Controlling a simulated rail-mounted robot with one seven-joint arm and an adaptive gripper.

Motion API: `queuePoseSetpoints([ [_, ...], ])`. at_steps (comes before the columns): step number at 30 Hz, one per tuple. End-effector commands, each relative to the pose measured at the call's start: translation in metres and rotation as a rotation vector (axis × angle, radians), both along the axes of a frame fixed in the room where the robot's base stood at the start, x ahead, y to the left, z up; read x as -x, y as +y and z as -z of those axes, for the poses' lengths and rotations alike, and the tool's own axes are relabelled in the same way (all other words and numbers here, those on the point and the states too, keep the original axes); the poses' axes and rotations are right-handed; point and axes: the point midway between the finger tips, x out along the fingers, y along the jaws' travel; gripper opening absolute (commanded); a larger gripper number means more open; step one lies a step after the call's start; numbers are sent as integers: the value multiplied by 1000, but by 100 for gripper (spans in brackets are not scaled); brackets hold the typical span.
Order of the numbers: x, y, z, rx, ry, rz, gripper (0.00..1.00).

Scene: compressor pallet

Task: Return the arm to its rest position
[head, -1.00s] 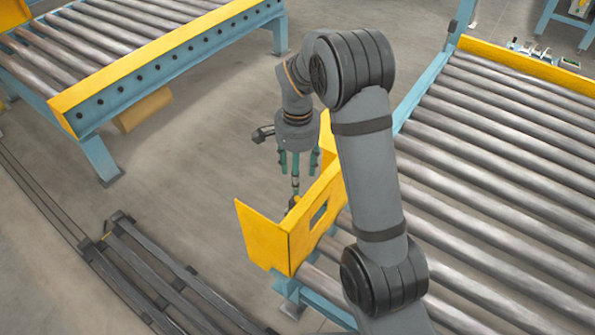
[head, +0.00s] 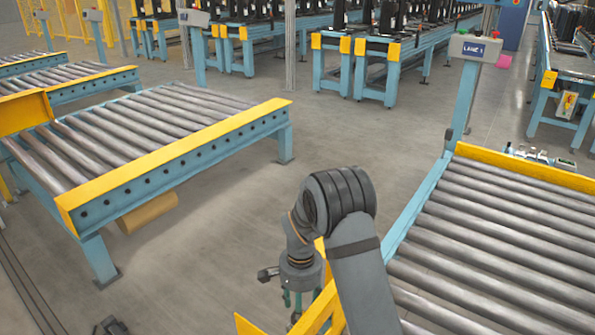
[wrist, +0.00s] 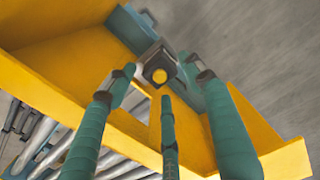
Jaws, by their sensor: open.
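My gripper (head: 298,298) hangs from my bent arm near the bottom of the head view, with its teal fingers pointing down. It is beside the yellow end guard (head: 252,326) of the right roller conveyor. In the wrist view my gripper (wrist: 162,82) shows its fingers spread apart with nothing held between them. I cannot tell whether a finger touches the box. The fingertips are partly cut off or unclear in the head view.
The right roller conveyor (head: 500,230) lies beside my arm. Another roller table (head: 150,140) with a yellow side rail stands at the left. Open floor (head: 225,240) lies between them. A post with a lane sign (head: 470,80) stands at the back right.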

Motion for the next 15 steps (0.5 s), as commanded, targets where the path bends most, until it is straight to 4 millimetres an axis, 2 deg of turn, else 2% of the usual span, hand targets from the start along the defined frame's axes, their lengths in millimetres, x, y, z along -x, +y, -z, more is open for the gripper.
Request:
queuePoseSetpoints([
  [3,-1,0,-15,0,-1,-1,52],
  [6,0,0,-21,0,0,-2,52],
  [15,0,0,-25,1,1,-2,52],
])
